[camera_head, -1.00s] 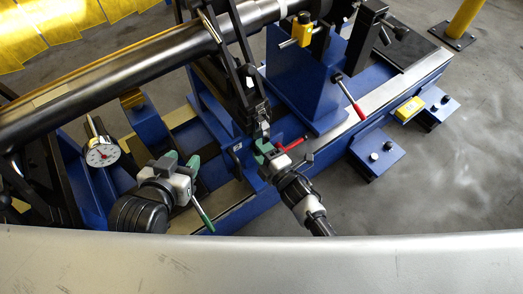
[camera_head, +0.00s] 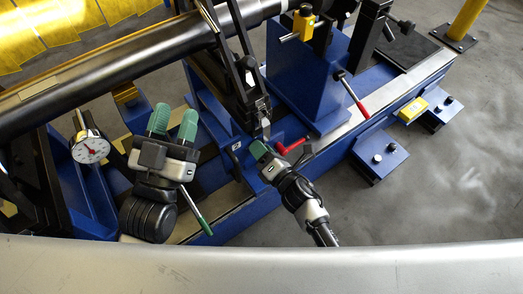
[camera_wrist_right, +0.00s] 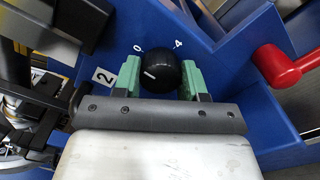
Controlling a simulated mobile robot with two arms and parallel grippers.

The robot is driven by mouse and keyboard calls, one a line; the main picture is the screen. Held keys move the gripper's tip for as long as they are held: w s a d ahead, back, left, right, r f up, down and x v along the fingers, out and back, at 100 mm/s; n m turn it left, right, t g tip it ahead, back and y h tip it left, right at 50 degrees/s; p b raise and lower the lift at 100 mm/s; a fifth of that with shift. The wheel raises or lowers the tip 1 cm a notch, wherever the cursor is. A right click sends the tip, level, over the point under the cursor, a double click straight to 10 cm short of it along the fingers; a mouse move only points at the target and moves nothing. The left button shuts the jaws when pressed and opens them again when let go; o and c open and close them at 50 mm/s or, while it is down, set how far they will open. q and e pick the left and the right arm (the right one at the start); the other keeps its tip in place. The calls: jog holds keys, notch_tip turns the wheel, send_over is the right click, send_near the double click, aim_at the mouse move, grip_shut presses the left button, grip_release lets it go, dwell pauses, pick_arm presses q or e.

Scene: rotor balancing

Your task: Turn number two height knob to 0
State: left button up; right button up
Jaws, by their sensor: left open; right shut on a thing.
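The black round knob (camera_wrist_right: 158,72) sits between the green fingers of my right gripper (camera_wrist_right: 157,78) in the right wrist view, and the gripper is shut on it. A short white mark shows on the left part of the knob's face. On the blue panel, a 0 (camera_wrist_right: 138,49) is printed above left of the knob and a 4 (camera_wrist_right: 179,44) above right. A white plate reading 2 (camera_wrist_right: 104,76) is at the left. In the head view, my right gripper (camera_head: 259,149) hides the knob. My left gripper (camera_head: 173,121) is open and empty, its fingers pointing up the picture.
A red-handled lever (camera_head: 293,146) is close to my right gripper, its red end also large in the wrist view (camera_wrist_right: 275,66). A dial gauge (camera_head: 90,150) stands left of my left gripper. The long black shaft (camera_head: 100,65) crosses behind. Grey floor (camera_head: 420,190) is open at right.

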pick_arm(q)
jog(key=shift+s+r+t, duration=0.15)
jog(key=shift+r+t, duration=0.2)
jog(key=shift+t, duration=0.05)
pick_arm(e)
jog(key=shift+f+n, duration=0.1)
jog(key=shift+n, duration=0.2)
jog(key=o, duration=0.9)
pick_arm(q)
jog(key=f+g, duration=0.1)
jog(key=f+g+y+p, duration=0.1)
jog(key=f+g, duration=0.1)
jog(key=w+f+g, duration=0.1)
jog(key=shift+w+a+f+g+p, duration=0.1)
jog(key=shift+a+f+g+p, duration=0.2)
jog(key=shift+f, duration=0.1)
pick_arm(e)
jog(key=v, duration=1.1)
